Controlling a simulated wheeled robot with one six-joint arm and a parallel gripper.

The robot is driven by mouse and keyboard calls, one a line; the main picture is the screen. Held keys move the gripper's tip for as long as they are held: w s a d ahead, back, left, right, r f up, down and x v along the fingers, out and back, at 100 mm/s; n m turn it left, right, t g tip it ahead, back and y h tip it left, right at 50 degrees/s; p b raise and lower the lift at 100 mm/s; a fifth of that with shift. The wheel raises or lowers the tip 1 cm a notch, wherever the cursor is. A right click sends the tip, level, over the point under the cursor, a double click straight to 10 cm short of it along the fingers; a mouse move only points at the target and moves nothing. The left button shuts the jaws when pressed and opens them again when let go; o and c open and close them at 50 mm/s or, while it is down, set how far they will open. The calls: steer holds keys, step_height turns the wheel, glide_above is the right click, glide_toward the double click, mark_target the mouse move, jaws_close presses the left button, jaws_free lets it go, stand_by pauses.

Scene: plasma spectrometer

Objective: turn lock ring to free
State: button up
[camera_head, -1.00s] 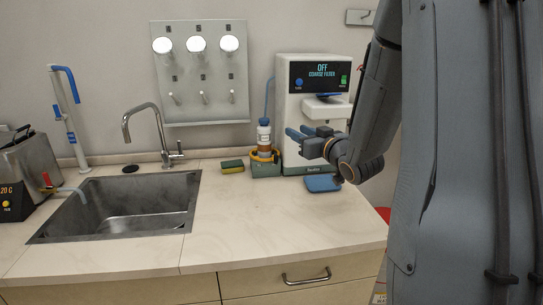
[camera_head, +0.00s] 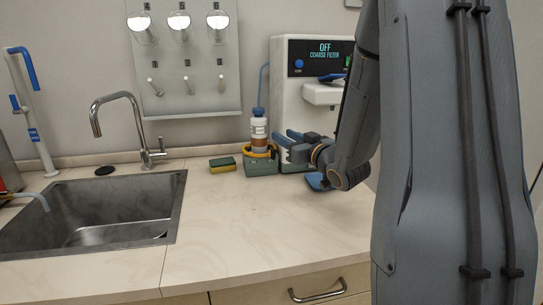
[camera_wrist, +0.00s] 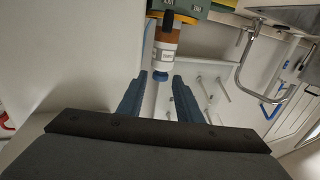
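A bottle (camera_head: 259,130) with a blue cap, white label and brown lower part stands upright in a green holder (camera_head: 259,167). A yellow-orange ring (camera_head: 266,152) shows around the bottle's base at the holder's top; I take it as the lock ring, and its setting cannot be read. My gripper (camera_head: 284,137) is open and empty, just right of the bottle, its blue fingers pointing left. In the wrist view, my gripper (camera_wrist: 159,76) has the bottle (camera_wrist: 166,50) ahead of its spread fingers, with the green holder (camera_wrist: 222,14) at the top edge.
The white spectrometer (camera_head: 290,105), reading OFF and COARSE FILTER, stands behind my gripper. A sponge (camera_head: 222,164) lies left of the holder. A sink (camera_head: 100,215) with a tap (camera_head: 130,105) is at left. The front counter (camera_head: 250,225) is clear. A blue tray (camera_head: 317,182) lies below my wrist.

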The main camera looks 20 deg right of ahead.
glide_toward(274, 152)
steer(key=w, duration=0.5)
steer(key=w+p, duration=0.1)
steer(key=w, duration=0.1)
steer(key=w+a, duration=0.1)
steer(key=w, duration=0.1)
steer(key=shift+w+f+p, duration=0.1)
steer(key=shift+w+p, duration=0.2)
steer(key=shift+w, duration=0.6)
jaws_close()
